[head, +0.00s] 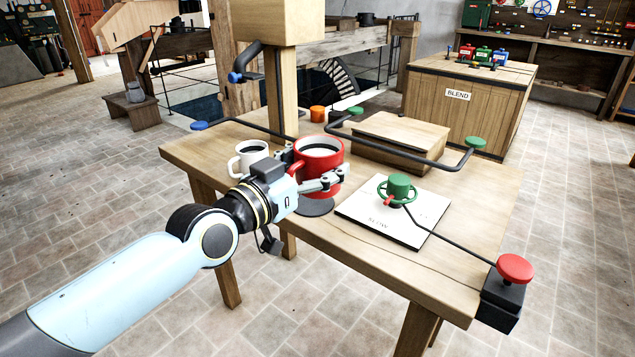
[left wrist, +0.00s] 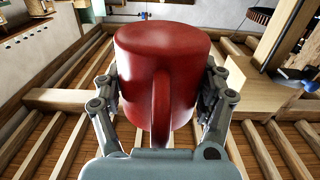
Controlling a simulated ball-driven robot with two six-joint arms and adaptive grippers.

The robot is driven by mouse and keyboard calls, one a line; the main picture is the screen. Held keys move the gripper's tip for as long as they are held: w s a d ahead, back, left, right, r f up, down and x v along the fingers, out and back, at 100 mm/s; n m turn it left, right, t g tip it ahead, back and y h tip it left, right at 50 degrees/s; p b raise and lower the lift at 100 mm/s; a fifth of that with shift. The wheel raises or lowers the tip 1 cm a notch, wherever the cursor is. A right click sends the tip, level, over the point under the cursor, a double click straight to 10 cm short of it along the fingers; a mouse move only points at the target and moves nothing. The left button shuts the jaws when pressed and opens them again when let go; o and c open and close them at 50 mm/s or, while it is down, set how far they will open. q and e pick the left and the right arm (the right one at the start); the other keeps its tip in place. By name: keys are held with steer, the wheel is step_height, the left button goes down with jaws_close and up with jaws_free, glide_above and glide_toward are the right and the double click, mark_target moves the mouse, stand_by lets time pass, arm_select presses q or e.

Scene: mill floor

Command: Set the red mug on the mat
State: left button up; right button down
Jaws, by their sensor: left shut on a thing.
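The red mug (head: 318,168) is near the left front edge of the wooden table in the head view, close to upright with dark contents. It also fills the middle of the left wrist view (left wrist: 160,80), its handle facing the camera. My left gripper (head: 322,182) is shut on the mug, with a finger on each side. A dark grey round mat (head: 315,207) shows just below the mug, partly hidden by mug and gripper. I cannot tell whether the mug touches it. My right gripper is in neither view.
A white mug (head: 248,158) stands close behind my left gripper. A white plate (head: 420,225) with a green handwheel (head: 398,188) lies to the right. Behind are a wooden box (head: 400,140), bent dark bars and an orange object (head: 317,114). A red knob (head: 515,267) is at the right corner.

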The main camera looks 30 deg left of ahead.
arm_select(q)
steer(key=w+a+f+b, duration=0.3)
steer(key=w+b, duration=0.1)
steer(key=w+a+f+b, duration=0.4)
steer(key=b, duration=0.1)
steer(key=shift+f, duration=0.2)
steer(key=shift+w+a+b, duration=0.3)
steer(key=shift+w+b, duration=0.1)
steer(key=shift+b, duration=0.05)
step_height(320, 180, down, 4)
steer(key=b, duration=0.3)
steer(key=shift+f, duration=0.1)
steer(key=shift+r, duration=0.2)
steer(key=shift+f, duration=0.1)
steer(key=o, duration=0.9)
steer(key=shift+f+b, duration=0.1)
steer(key=shift+b, duration=0.2)
steer(key=shift+o, duration=1.1)
